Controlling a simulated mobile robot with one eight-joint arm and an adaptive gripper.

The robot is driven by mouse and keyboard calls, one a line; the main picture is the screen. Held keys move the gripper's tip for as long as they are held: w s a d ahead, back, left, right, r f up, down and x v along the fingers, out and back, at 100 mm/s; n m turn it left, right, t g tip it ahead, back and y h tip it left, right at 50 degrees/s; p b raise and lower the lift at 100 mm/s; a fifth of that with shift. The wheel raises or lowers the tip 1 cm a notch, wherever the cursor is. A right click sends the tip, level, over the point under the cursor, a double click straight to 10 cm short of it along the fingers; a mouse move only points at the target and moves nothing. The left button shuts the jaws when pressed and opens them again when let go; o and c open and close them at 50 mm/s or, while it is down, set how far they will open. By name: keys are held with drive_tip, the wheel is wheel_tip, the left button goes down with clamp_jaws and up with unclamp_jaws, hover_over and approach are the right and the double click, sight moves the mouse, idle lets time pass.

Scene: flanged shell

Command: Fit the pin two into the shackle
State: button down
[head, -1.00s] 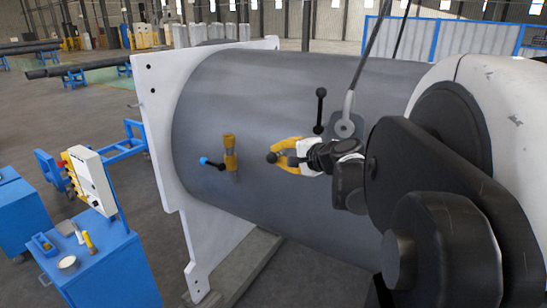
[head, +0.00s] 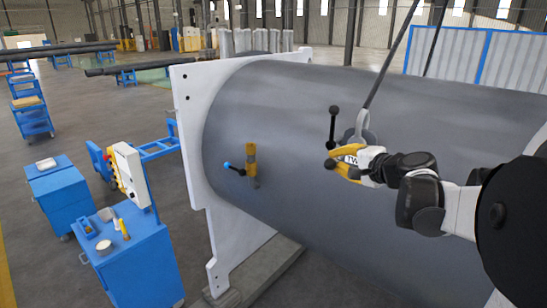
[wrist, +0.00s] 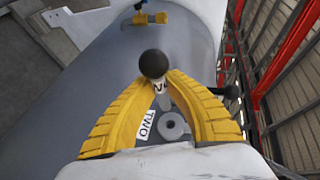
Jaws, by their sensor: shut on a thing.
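My gripper (head: 345,165) has yellow fingers and is shut on a pin with a black ball end (head: 330,164). In the wrist view the black ball (wrist: 153,63) and a pale labelled shaft sit between the fingertips (wrist: 162,86). The gripper is in front of the big grey shell (head: 285,110). The shackle (head: 359,130), a grey fitting at the lower end of a sling, is just above and behind the gripper and partly hidden by it. A grey ring (wrist: 173,125) and a "TWO" label (wrist: 147,125) show between the fingers. I cannot tell whether the pin touches the shackle.
A black rod with ball ends (head: 333,125) stands close above the gripper. A yellow fitting (head: 251,160) with a blue-tipped handle is on the shell to the left. The sling (head: 395,55) rises right. A white flange (head: 195,150) and blue cabinet (head: 138,265) stand left.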

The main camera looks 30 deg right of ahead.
drive_tip(key=shift+w+d+b, duration=0.2)
drive_tip(key=shift+w+d, duration=0.15)
drive_tip(key=shift+d, duration=0.5)
drive_tip(key=shift+w+d+b, duration=0.25)
drive_tip(key=shift+w+d, duration=0.1)
drive_tip(key=shift+d, duration=0.55)
drive_tip(key=shift+w+d+b, duration=0.2)
drive_tip(key=shift+w+d, duration=0.15)
drive_tip(key=shift+d, duration=0.5)
drive_tip(key=shift+w+d+b, duration=0.3)
drive_tip(key=shift+w+d, duration=0.05)
drive_tip(key=shift+d, duration=0.45)
drive_tip(key=shift+w+d+b, duration=0.25)
drive_tip(key=shift+w+d, duration=0.05)
drive_tip(key=shift+d, duration=0.55)
drive_tip(key=shift+w+d+b, duration=0.3)
drive_tip(key=shift+w+d, duration=0.05)
drive_tip(key=shift+d, duration=0.45)
drive_tip(key=c, duration=1.4)
unclamp_jaws()
drive_tip(key=shift+r, duration=0.1)
drive_tip(key=shift+c, duration=0.2)
drive_tip(key=shift+s+d, duration=0.1)
drive_tip(key=shift+s, duration=0.05)
